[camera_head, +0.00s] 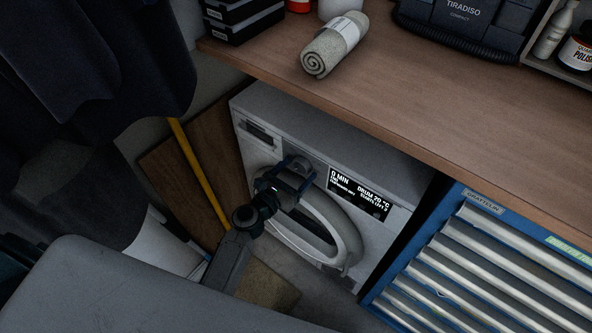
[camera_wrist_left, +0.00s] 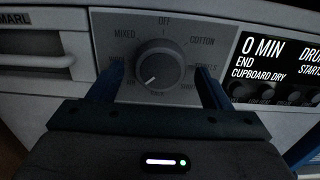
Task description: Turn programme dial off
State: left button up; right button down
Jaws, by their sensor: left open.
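The grey programme dial (camera_wrist_left: 160,64) is in the middle of the left wrist view, on the machine's front panel. Its white pointer mark points to the lower left, and the word OFF is printed above it. MIXED and COTTON are printed to its upper left and upper right. My left gripper (camera_head: 290,175) is open in front of the panel of the white machine (camera_head: 385,235). In the left wrist view its blue fingers stand to the left and right of the dial; I cannot tell whether they touch it. In the head view the gripper hides the dial.
The display (camera_wrist_left: 268,65) right of the dial reads 0 MIN, END, CUPBOARD DRY. The machine's round door (camera_head: 335,225) is below the gripper. A wooden worktop (camera_head: 430,105) overhangs the machine. A blue drawer chest (camera_head: 470,265) stands to the right, and a yellow pole (camera_head: 195,170) leans at the left.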

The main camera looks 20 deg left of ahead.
pick_arm(q)
jog(key=c, duration=1)
